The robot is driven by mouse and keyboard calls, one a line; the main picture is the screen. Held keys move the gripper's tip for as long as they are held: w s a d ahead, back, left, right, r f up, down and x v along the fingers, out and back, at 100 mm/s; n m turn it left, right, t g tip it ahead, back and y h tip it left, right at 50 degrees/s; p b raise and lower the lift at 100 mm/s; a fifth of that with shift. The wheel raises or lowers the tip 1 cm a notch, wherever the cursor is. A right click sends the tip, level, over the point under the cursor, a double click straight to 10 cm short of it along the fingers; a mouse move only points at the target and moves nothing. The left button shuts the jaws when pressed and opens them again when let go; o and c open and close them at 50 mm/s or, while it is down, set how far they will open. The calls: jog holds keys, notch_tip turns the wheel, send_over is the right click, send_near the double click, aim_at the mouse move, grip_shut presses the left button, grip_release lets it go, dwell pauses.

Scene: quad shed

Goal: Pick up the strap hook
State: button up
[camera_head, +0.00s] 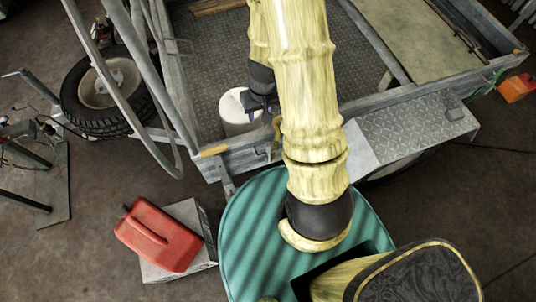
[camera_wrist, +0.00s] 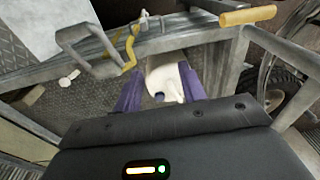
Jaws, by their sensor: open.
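My gripper (camera_wrist: 160,86) is open, its two purple fingers apart with nothing held between them. A thin yellow curved piece (camera_wrist: 131,47), perhaps the strap hook, hangs at the rail beside a grey metal loop in the wrist view. It lies beyond the left finger, outside the jaws. I cannot tell for certain that it is the hook. A white container (camera_wrist: 166,78) shows behind the gap between the fingers; it also shows in the head view (camera_head: 236,118).
The grey trailer rail (camera_wrist: 190,42) crosses close to my fingers. A yellow grip (camera_wrist: 248,15) is on a bar at the right. A red fuel can (camera_head: 158,236) rests on a grey block left of a green round top (camera_head: 245,250). A spare wheel (camera_head: 100,88) stands at the left.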

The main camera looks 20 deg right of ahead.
jog(key=g, duration=0.1)
send_over(268, 143)
notch_tip(268, 143, down, 6)
jog(key=shift+d+r+h+p, duration=0.2)
jog(key=shift+d+h+p, duration=0.1)
jog(key=shift+d+p, duration=0.05)
jog(key=shift+f, duration=0.1)
notch_tip(268, 143, down, 12)
jog(key=shift+r+b, duration=0.25)
jog(key=shift+b, duration=0.65)
jog(key=shift+a+f, duration=0.1)
jog(key=shift+f, duration=0.15)
jog(key=shift+f, duration=0.1)
jog(key=shift+a+f+p, duration=0.15)
jog(key=shift+f+p, duration=0.05)
jog(key=shift+f, duration=0.5)
jog(key=shift+a+f+p, duration=0.1)
jog(key=shift+f+p, duration=0.1)
jog(key=shift+f, duration=1.6)
